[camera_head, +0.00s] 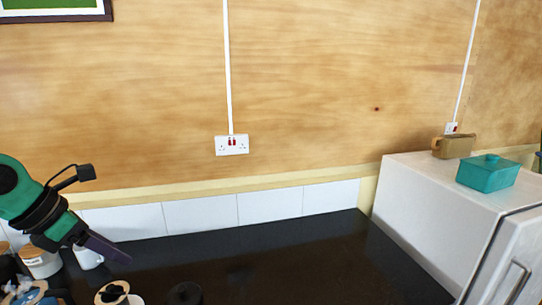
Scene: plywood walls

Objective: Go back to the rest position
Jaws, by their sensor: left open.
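My left gripper (104,250) comes in from the left edge, on a green and black arm. Its dark fingers point down and to the right, above the left part of the black worktop (290,262). It is open, and nothing shows between its fingers. A white mug (88,259) is partly hidden behind it. My right gripper is not in view.
Jars with wooden lids (40,262) stand at the far left. A round-lidded container (112,292) and a dark round object (185,294) sit at the front edge. The worktop's middle is clear.

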